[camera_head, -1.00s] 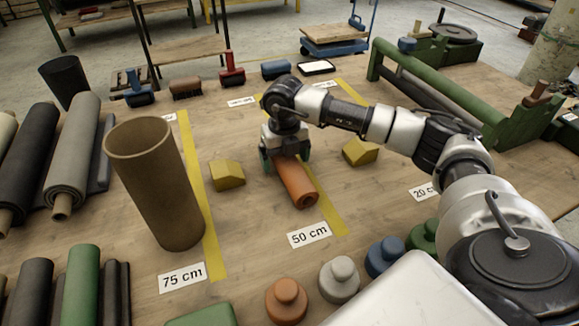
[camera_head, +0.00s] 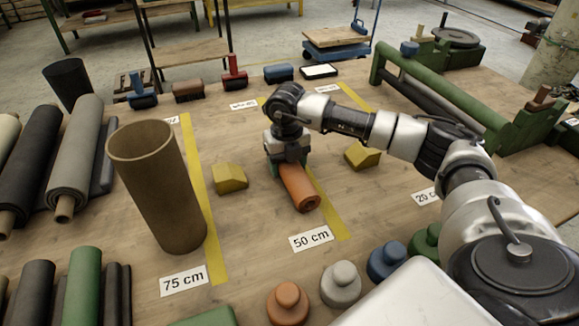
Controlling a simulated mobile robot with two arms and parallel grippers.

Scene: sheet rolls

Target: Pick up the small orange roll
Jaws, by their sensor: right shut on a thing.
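The small orange roll (camera_head: 301,190) lies on the wooden table beside the yellow strip at the 50 cm label (camera_head: 311,239). Its near end points toward the front of the table. My right gripper (camera_head: 287,164) reaches down over the roll's far end and is shut on it. The far end of the roll is hidden under the gripper. I cannot tell whether the roll is clear of the table. My left gripper is not in view.
Yellow wedge blocks stand left (camera_head: 230,178) and right (camera_head: 362,155) of the roll. A tall brown tube (camera_head: 160,190) stands farther left. Several knobbed weights, one orange (camera_head: 288,303), line the front. A green roller frame (camera_head: 440,95) is at the right.

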